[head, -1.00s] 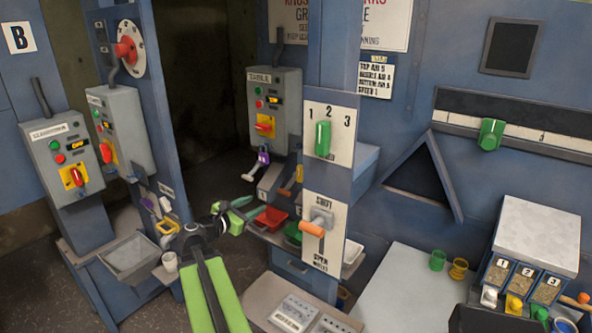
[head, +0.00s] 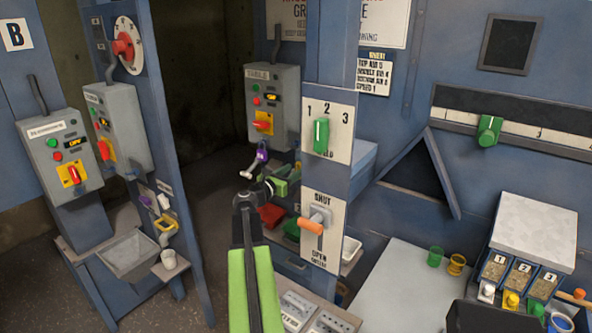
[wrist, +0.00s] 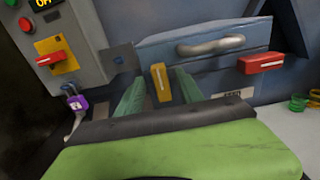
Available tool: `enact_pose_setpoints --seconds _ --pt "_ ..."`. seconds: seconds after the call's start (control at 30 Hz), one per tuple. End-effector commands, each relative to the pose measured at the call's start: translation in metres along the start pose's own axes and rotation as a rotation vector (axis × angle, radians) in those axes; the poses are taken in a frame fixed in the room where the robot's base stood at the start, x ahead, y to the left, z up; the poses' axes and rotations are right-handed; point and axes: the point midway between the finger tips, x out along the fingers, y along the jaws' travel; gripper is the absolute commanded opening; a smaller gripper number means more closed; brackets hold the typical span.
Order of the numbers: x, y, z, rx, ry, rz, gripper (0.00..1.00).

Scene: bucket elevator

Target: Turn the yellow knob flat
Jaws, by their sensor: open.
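The yellow knob (wrist: 160,82) shows in the wrist view as a short ochre bar, roughly upright in that picture. It stands below a blue-grey panel, between the two green fingers of my gripper (wrist: 158,74). The fingers are open, with a gap visible on each side of the knob. I cannot tell how far they reach past it. In the head view my gripper (head: 286,180) is below the grey TABLE control box (head: 272,105). The knob is not clearly visible there, with my gripper in the way.
A purple padlock (wrist: 75,104) hangs left of the knob, under the control box with a red switch (wrist: 50,58). A curved grey handle (wrist: 210,45) and a red handle (wrist: 261,62) are to the right. In the head view, the post with the green selector (head: 321,135) stands close right.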

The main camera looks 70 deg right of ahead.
Motion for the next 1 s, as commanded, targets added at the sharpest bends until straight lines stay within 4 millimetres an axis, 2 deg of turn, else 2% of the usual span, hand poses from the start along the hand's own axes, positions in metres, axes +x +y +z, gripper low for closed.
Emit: enact_pose_setpoints --seconds 0.03,0.2,0.5,0.83,1.0 --pt "0.010 0.002 0.000 0.000 0.000 0.000 0.44" --pt "0.025 0.001 0.000 0.000 0.000 0.000 0.44" --pt "0.027 0.001 0.000 0.000 0.000 0.002 0.44" --pt "0.026 0.001 0.000 0.000 0.000 0.002 0.00" --pt "0.026 0.001 0.000 0.001 0.000 0.002 0.00"
